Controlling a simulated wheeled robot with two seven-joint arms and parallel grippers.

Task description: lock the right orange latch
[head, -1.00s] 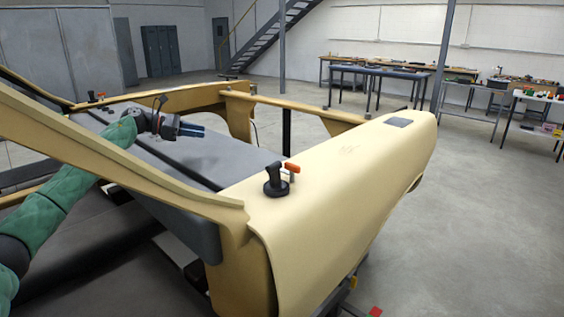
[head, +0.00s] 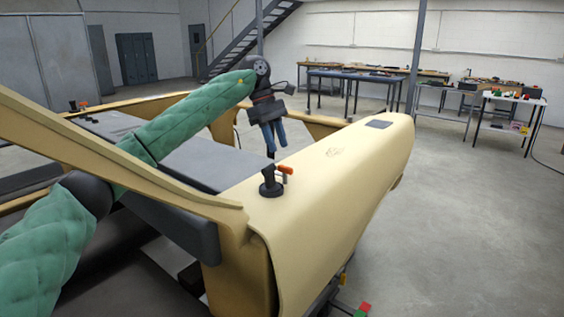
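The right orange latch (head: 285,169) sits on top of the cream body shell (head: 330,195), beside a black knob-like fitting (head: 270,182). My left gripper (head: 275,148) hangs above and behind the latch, fingers pointing down. It is apart from the latch. Its two blue fingers show a narrow gap with nothing seen between them; how far they are open is hard to tell. Another small orange latch (head: 83,104) with a black fitting shows at the far left of the shell. My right gripper is not in view.
A grey flat panel (head: 190,155) lies inside the shell behind the latch. A cream rail (head: 120,150) of the shell crosses the left foreground, near my green-sleeved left arm. Workbenches (head: 380,75) stand far back. The floor at right is clear.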

